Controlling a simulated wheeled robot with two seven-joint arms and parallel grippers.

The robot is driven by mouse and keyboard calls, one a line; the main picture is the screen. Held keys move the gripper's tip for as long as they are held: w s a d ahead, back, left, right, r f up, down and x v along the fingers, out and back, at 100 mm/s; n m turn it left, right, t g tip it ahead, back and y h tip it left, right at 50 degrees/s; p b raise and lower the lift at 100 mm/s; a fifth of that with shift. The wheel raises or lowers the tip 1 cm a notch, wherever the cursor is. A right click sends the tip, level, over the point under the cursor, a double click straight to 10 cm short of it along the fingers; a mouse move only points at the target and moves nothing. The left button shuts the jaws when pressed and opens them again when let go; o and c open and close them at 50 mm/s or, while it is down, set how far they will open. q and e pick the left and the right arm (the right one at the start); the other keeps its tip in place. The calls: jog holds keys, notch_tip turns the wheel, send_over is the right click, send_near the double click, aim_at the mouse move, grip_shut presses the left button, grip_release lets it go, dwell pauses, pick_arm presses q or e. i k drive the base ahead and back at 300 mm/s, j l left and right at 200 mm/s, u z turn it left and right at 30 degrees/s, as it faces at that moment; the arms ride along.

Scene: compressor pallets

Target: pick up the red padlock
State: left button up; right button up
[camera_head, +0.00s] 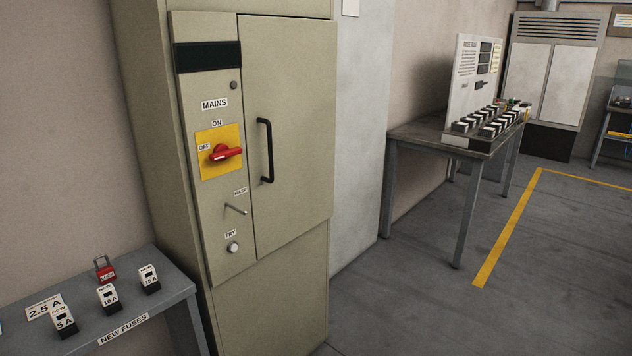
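The red padlock (106,273) stands on the grey side table (178,283) at the lower left, near the wall. Its metal shackle points up, and its front has a small label that seems to read LOCK. It sits behind the row of fuses. Neither of my grippers is in view, and nothing touches the padlock.
Fuses marked 5 A (65,322), 10 A (108,298) and 15 A (149,279) stand close in front of the padlock. A tall beige mains cabinet (292,120) rises right of the table. Another table (420,134) stands further right. The floor between is clear.

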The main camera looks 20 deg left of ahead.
aim_at(105, 274)
jog(key=u, duration=0.45)
jog(key=j+u, duration=0.1)
jog(key=u, duration=0.75)
jog(key=j+u, duration=0.1)
jog(key=u, duration=0.35)
jog(key=i+z, duration=0.3)
jog(key=i, duration=0.15)
jog(key=i+j+z, duration=0.35)
jog(key=i+l, duration=0.1)
